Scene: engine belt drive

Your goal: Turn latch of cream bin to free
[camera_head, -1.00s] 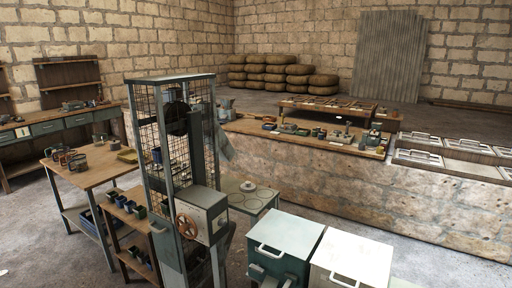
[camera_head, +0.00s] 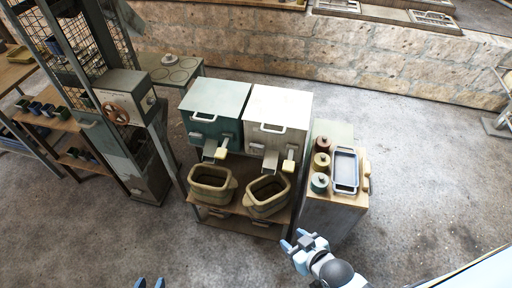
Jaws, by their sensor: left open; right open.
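The cream bin (camera_head: 290,104) stands beside the teal bin (camera_head: 228,98) at the centre. Each has a lid handle on top and a chute in front. A lever with a pale yellow end (camera_head: 289,165), which looks like the cream bin's latch, sticks out by its chute. A similar yellow-ended lever (camera_head: 221,154) is on the teal bin. My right gripper (camera_head: 292,239) is open and empty, in front of and below the cream bin, apart from it.
Two olive tubs (camera_head: 212,197) and (camera_head: 249,210) sit on a wooden stand below the chutes. A cabinet (camera_head: 322,210) right of the bins holds lidded jars and a blue-grey tray (camera_head: 345,188). A frame with a handwheel (camera_head: 117,113) stands left. Floor at right is clear.

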